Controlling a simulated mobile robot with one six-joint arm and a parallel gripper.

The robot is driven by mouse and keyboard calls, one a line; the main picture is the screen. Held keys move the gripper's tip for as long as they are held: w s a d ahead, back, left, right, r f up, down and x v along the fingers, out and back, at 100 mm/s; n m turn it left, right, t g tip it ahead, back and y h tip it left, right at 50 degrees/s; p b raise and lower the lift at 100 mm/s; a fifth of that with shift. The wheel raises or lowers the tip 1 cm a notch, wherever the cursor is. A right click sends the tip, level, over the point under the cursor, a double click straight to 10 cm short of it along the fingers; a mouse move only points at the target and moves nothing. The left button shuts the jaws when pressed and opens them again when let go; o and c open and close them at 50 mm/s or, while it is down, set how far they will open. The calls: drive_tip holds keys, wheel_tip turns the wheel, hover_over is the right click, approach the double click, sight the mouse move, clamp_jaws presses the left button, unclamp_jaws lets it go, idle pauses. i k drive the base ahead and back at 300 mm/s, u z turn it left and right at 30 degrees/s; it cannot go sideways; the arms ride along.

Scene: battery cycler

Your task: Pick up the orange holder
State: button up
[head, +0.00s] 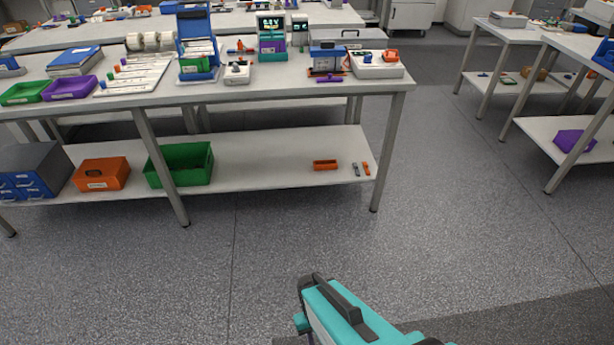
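A small orange block-shaped piece (325,165), which may be the orange holder, lies on the lower shelf of the near bench, towards its right end. A larger orange bin (100,174) stands on the same shelf at the left. Other orange items are on the bench top, one of them on a white device (377,65) at the right; I cannot tell for certain which is the holder. My teal and black arm shows at the bottom, over the floor and well short of the bench. Its fingertips cannot be made out.
On the lower shelf (265,157), a green bin (181,164) and a blue drawer box (34,171) stand left; small grey and orange pieces (361,168) lie right. Bench legs flank the shelf front. The floor (450,200) before and right of the bench is clear.

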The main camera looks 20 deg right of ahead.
sight(317, 166)
drive_tip(key=u, duration=0.25)
drive_tip(key=k, duration=0.75)
drive_tip(key=z, duration=0.1)
drive_tip(key=i, duration=0.6)
drive_tip(key=z, duration=0.5)
drive_tip(key=i, duration=1.55)
drive_tip(key=u, duration=1)
drive_tip(key=i, duration=0.85)
drive_tip(key=u, duration=0.6)
